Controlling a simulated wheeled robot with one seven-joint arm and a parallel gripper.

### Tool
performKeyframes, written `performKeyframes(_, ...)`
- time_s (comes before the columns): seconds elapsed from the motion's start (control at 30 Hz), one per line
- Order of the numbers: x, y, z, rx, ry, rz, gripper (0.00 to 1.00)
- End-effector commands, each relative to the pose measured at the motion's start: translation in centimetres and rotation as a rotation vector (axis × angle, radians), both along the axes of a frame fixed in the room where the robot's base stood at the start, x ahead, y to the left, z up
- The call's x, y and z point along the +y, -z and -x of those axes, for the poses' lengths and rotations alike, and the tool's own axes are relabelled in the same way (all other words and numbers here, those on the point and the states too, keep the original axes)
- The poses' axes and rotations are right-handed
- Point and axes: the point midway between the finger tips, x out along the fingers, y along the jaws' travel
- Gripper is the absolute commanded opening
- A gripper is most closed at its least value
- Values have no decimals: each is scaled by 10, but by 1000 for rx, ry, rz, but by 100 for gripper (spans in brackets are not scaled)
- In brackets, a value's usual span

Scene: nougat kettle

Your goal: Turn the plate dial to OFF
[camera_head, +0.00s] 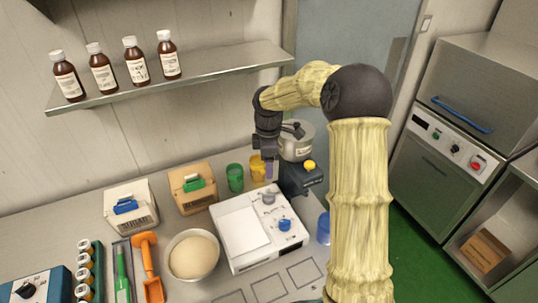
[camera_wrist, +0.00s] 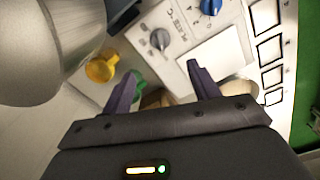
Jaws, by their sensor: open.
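A white plate unit (camera_head: 238,255) with a pale square top stands on the bench in the head view. It carries a grey dial (camera_head: 268,197) and a blue dial (camera_head: 285,225). The wrist view shows the grey dial (camera_wrist: 160,39) with a pointer ridge, and the blue dial (camera_wrist: 210,6) at the top edge.
A metal pot (camera_head: 297,145) on a dark base with a yellow knob (camera_head: 309,165) stands close beside my gripper. A shelf (camera_head: 200,76) hangs above.

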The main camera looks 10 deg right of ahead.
Motion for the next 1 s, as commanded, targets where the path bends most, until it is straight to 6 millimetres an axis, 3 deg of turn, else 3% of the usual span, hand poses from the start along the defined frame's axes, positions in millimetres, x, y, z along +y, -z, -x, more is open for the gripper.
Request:
performKeyframes(0.1,-1,-20,-1,-4,2,1,60)
performKeyframes(0.3,0,-36,0,-1,1,-1,60)
performKeyframes(0.8,1,-37,2,-2,8,0,60)
performKeyframes(1.0,9,-34,28,-20,145,13,60)
